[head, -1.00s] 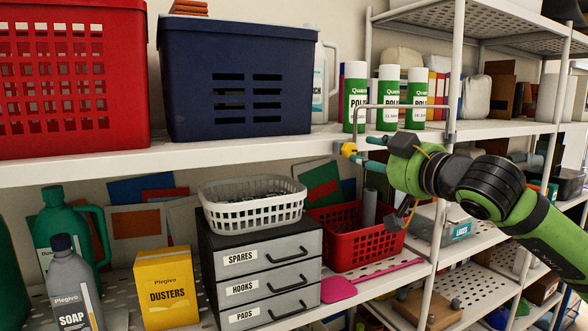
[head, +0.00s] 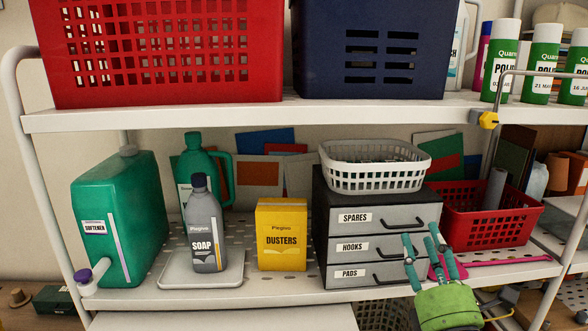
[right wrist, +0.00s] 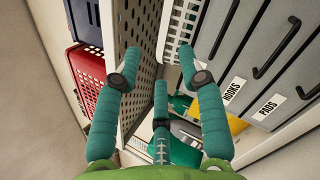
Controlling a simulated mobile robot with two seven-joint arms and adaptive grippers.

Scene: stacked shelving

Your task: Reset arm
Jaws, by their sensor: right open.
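My right gripper (head: 434,262) is at the lower right of the head view, in front of the drawer unit (head: 375,238) with its SPARES, HOOKS and PADS labels. Its teal fingers are spread and empty, pointing up. In the right wrist view the open fingers (right wrist: 158,90) have nothing between them. The drawer unit (right wrist: 262,75) is to their right in that view. Whether a finger touches the drawer fronts I cannot tell. My left gripper is not in view.
The shelf holds a yellow DUSTERS box (head: 282,236), a SOAP bottle (head: 205,230), a green softener container (head: 125,215) and a red basket (head: 480,226). A white basket (head: 374,172) sits on the drawers. Polish cans (head: 541,62) and big bins (head: 375,60) stand above.

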